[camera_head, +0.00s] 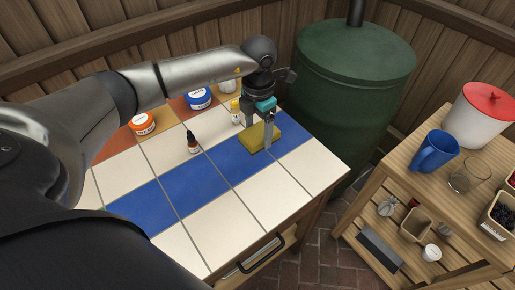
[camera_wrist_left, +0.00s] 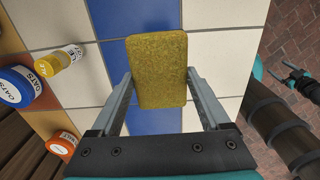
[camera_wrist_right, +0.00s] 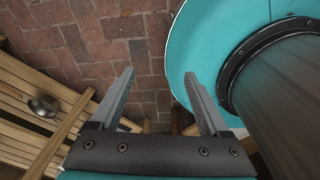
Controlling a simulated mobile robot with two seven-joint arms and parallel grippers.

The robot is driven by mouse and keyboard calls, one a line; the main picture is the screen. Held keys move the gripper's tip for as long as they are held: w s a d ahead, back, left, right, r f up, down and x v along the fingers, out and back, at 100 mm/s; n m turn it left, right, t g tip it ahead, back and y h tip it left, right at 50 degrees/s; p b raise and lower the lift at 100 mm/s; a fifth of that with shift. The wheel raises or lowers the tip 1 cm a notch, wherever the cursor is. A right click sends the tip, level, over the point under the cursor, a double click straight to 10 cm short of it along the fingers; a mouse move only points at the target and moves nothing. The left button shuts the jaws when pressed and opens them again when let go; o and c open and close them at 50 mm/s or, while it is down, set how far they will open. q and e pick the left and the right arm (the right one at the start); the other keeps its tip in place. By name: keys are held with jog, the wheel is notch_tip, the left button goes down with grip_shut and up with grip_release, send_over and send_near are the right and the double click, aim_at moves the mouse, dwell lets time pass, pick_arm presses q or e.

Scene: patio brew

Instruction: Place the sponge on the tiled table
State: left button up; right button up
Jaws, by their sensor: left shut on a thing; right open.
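The yellow-green sponge (camera_head: 259,139) is at the tiled table (camera_head: 222,218), over its blue and white tiles near the right side. In the left wrist view the sponge (camera_wrist_left: 157,70) lies between the two fingers. My left gripper (camera_head: 259,140) is shut on the sponge from above. Whether the sponge touches the tiles or hangs just above them I cannot tell. My right gripper (camera_wrist_right: 158,85) is open and empty over the brick floor; it is not visible in the head view.
A green barrel (camera_head: 350,100) stands behind. A wooden shelf (camera_head: 375,183) at right holds a blue mug (camera_head: 434,152). The front tiles are clear.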

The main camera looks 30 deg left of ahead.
pick_arm(q)
notch_tip(320, 180, down, 6)
jog(key=shift+f+b, duration=0.15)
jog(key=shift+b, duration=0.45)
jog(key=shift+f, duration=0.4)
pick_arm(e)
jog(key=shift+w+d+f, duration=0.7)
jog(key=shift+w+f, duration=0.05)
jog(key=shift+w, duration=0.25)
pick_arm(q)
jog(key=o, duration=1.2)
jog(key=shift+f, duration=0.1)
jog(key=shift+c, duration=0.2)
pick_arm(e)
jog(key=shift+a, duration=0.15)
